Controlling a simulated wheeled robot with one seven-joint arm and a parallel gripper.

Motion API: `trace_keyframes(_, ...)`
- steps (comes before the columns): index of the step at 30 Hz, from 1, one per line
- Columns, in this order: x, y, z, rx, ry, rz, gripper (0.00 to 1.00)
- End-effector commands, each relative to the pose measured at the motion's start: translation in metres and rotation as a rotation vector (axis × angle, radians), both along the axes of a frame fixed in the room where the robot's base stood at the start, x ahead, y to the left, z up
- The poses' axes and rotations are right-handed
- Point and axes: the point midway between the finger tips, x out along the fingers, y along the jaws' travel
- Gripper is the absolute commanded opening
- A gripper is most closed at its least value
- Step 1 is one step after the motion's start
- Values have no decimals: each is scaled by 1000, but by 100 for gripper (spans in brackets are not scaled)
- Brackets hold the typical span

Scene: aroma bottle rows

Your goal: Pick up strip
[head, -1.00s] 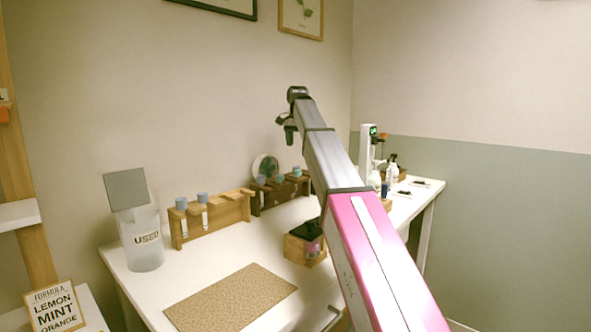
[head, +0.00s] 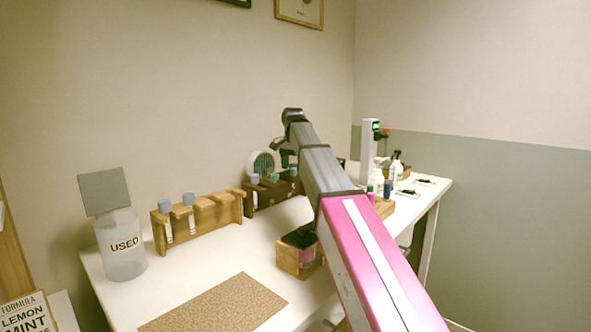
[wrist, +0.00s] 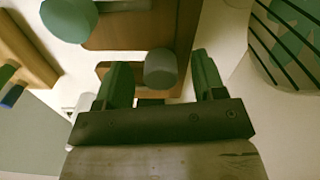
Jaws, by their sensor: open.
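I cannot make out a loose strip for certain in either view. My gripper (head: 287,158) is open over the dark wooden rack (head: 262,199) at the back of the table. In the wrist view, my gripper (wrist: 163,80) has a dark green finger on each side, with a round grey cap (wrist: 161,68) showing between them. I cannot tell whether the fingers touch it. The brown rack (wrist: 120,32) lies behind it, and a greenish cap (wrist: 68,18) is at the upper left.
A round ribbed object (head: 262,164) stands behind the dark rack. A lighter rack (head: 222,214) with capped bottles, a "USED" jar (head: 121,250), a cork mat (head: 215,306) and a small wooden box (head: 290,262) share the white table (head: 180,272). The table's middle is clear.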

Motion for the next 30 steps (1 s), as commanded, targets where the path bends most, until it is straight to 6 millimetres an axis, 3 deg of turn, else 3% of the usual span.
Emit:
trace_keyframes(7,-2,1,-3,0,-1,0,63)
trace_keyframes(11,-1,1,-3,1,-1,0,21)
trace_keyframes(12,-2,1,-3,1,-1,0,18)
trace_keyframes(23,0,1,-1,1,-1,0,18)
trace_keyframes(30,11,-2,17,0,-1,0,18)
